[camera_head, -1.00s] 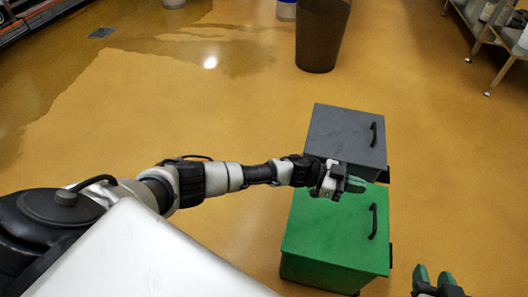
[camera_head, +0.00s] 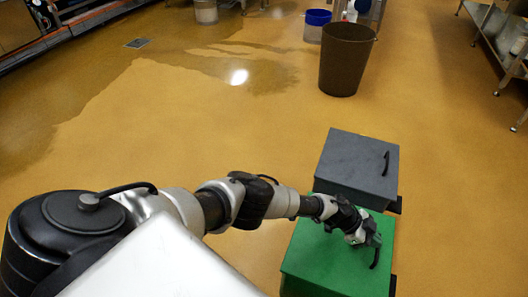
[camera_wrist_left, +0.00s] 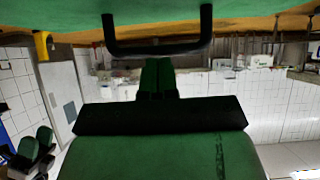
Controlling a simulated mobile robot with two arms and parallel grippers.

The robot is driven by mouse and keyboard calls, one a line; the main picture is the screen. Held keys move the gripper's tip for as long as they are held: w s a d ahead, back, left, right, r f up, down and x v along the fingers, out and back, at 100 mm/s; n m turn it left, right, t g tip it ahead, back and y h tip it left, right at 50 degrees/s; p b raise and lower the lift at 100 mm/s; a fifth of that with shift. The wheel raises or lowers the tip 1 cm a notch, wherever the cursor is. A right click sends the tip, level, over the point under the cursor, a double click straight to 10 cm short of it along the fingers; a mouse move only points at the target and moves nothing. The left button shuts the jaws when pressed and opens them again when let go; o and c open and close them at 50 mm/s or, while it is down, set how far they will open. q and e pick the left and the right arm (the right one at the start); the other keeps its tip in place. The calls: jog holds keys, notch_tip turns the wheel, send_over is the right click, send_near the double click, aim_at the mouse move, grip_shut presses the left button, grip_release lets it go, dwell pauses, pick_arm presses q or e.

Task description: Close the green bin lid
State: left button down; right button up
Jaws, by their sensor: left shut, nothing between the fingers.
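The green bin (camera_head: 335,262) stands low on the floor in the head view, its lid lying flat on top as far as I can see. A black bar handle (camera_head: 376,259) is at the lid's right side. My left gripper (camera_head: 372,238) is shut and empty over the lid, close to the handle's far end. In the left wrist view its green fingertips (camera_wrist_left: 157,74) are together, with the handle (camera_wrist_left: 157,46) just beyond them; contact cannot be told. My right gripper (camera_wrist_left: 32,150) shows at the left of the wrist view, fingers apart, and is outside the head view.
A grey bin (camera_head: 352,160) with a similar black handle stands directly behind the green one. A brown bucket (camera_head: 345,62) is farther back, near a blue-rimmed tub (camera_head: 316,22). Metal shelving (camera_head: 498,35) is at the right. The floor to the left is clear.

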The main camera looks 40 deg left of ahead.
pick_arm(q)
jog(key=shift+d+f, duration=0.1)
jog(key=shift+f, duration=0.3)
jog(key=shift+y, duration=0.3)
pick_arm(e)
jog(key=shift+w+a+r, duration=0.1)
pick_arm(q)
jog(key=shift+s+f, duration=0.1)
jog(key=shift+f, duration=0.05)
